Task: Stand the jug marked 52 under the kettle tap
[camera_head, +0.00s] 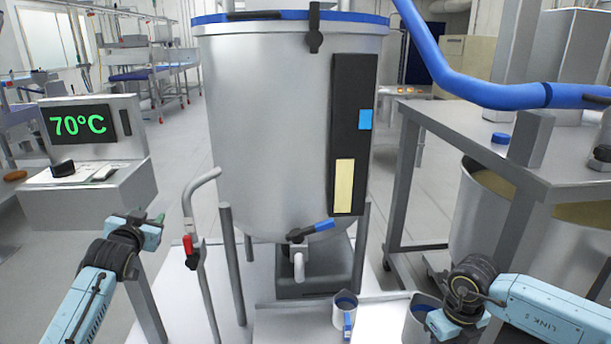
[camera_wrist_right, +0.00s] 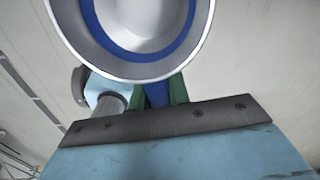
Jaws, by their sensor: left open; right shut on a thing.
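The kettle (camera_head: 280,120) is a large steel vessel with a blue rim. Its tap (camera_head: 298,262) has a blue-tipped lever and points down at the low front. A steel jug (camera_head: 345,305) with a blue handle stands in front, right of the tap. A second jug (camera_head: 413,325) is beside my right wrist. In the right wrist view, my right gripper (camera_wrist_right: 160,92) is shut on the blue handle of a steel jug (camera_wrist_right: 140,68) with a blue inner band. I cannot read 52 on either jug. My left gripper (camera_head: 150,222) is open and empty, left of the kettle.
A red-handled pipe (camera_head: 190,245) and grey posts stand at the kettle's left. A steel table (camera_head: 490,140) with a blue hose (camera_head: 470,88) is at the right. A 70°C display (camera_head: 80,125) is at the left. A grey block (camera_head: 315,280) sits under the kettle.

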